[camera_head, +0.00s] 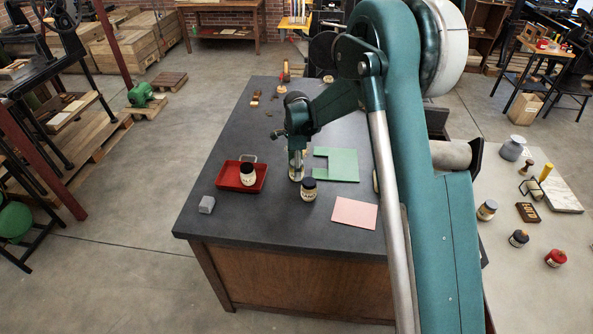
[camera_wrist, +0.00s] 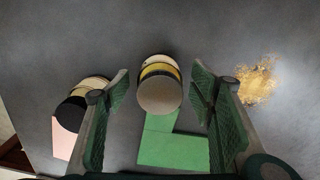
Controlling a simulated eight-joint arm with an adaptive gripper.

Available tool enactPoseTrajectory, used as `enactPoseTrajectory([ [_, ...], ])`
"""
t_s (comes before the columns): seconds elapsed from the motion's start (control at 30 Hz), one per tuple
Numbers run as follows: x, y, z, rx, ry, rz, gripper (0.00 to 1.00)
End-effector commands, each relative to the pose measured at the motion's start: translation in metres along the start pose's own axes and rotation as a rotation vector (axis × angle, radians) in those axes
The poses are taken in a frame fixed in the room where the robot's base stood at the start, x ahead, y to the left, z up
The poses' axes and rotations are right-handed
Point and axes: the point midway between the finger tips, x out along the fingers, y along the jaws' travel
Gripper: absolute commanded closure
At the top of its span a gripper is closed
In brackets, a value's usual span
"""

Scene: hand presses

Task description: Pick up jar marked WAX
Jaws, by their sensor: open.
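My gripper (camera_wrist: 160,98) is open, pointing down over the dark table. A jar with a grey-tan lid and a yellowish band (camera_wrist: 160,90) stands between its spread fingers in the wrist view, with gaps on both sides. In the head view this jar (camera_head: 296,172) is mostly hidden behind my gripper (camera_head: 296,152). A second jar with a black lid (camera_head: 308,190) stands just in front of it; it also shows left of the fingers in the wrist view (camera_wrist: 70,113). A third dark-lidded jar (camera_head: 248,173) stands in the red tray. I cannot read which label says WAX.
A green sheet (camera_head: 343,164) and a pink sheet (camera_head: 354,212) lie flat on the table (camera_head: 262,222). Gold flakes (camera_wrist: 257,82) lie beside the right finger.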

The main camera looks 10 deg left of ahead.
Motion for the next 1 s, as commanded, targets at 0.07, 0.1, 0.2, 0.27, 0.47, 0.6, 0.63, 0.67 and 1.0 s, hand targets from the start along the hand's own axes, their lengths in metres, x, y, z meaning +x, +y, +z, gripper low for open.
enactPoseTrajectory([
  [0.07, 0.009, 0.000, 0.000, 0.000, 0.000, 0.000, 0.46],
  [0.1, 0.014, 0.000, 0.000, 0.000, 0.000, 0.000, 0.46],
  [0.2, 0.021, 0.000, 0.000, 0.000, 0.000, 0.000, 0.46],
  [0.27, 0.024, 0.000, 0.000, 0.000, 0.000, 0.000, 0.46],
  [0.47, 0.026, 0.001, 0.000, 0.000, 0.001, 0.000, 0.46],
  [0.6, 0.026, 0.000, 0.000, 0.000, 0.001, 0.000, 0.46],
  [0.63, 0.026, 0.000, 0.000, 0.000, 0.001, 0.000, 0.46],
  [0.67, 0.026, 0.000, 0.000, 0.000, 0.001, 0.000, 0.46],
  [1.0, 0.026, 0.000, 0.000, 0.000, 0.001, 0.000, 0.64],
])
